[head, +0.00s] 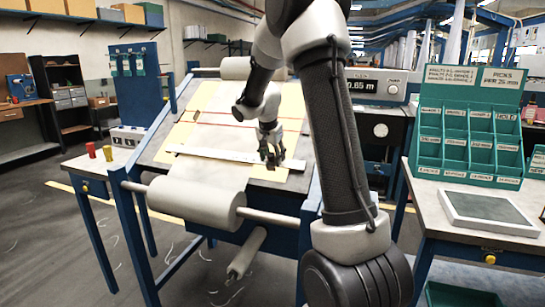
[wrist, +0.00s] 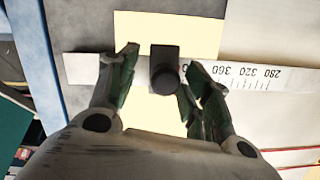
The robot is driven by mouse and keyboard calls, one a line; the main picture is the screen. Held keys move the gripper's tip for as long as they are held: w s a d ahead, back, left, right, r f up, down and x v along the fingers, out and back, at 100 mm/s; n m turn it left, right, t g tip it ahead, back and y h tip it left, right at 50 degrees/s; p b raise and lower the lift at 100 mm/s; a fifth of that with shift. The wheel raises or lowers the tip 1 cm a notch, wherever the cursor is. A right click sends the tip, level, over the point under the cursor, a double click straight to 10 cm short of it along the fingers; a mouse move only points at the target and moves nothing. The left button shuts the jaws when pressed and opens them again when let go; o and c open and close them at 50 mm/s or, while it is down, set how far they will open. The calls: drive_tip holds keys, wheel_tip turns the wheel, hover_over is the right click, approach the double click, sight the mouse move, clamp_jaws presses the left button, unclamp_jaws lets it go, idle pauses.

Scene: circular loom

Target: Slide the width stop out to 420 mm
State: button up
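The width stop is a dark block with a round knob (wrist: 165,75), sitting on a white printed rule (wrist: 245,75). In the wrist view the rule reads 360, 320 and 280 to the right of the stop, upside down. The stop is beyond 360, on the higher-number side; the marks beside it are hidden. My gripper (wrist: 160,75) is open astride the stop. A gap shows at the left finger; the right finger is close to the knob, and I cannot tell if it touches. In the head view my gripper (head: 270,150) is at the right end of the rule (head: 220,154).
The rule crosses a sloping table with yellow sheet (head: 187,130) and pale cloth. A cloth roll (head: 195,200) lies at the table's front. A green compartment rack (head: 468,135) and a grey framed tray (head: 480,210) stand on the right bench.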

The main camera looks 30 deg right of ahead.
drive_tip(key=v, duration=1.2)
drive_tip(key=shift+w, duration=0.1)
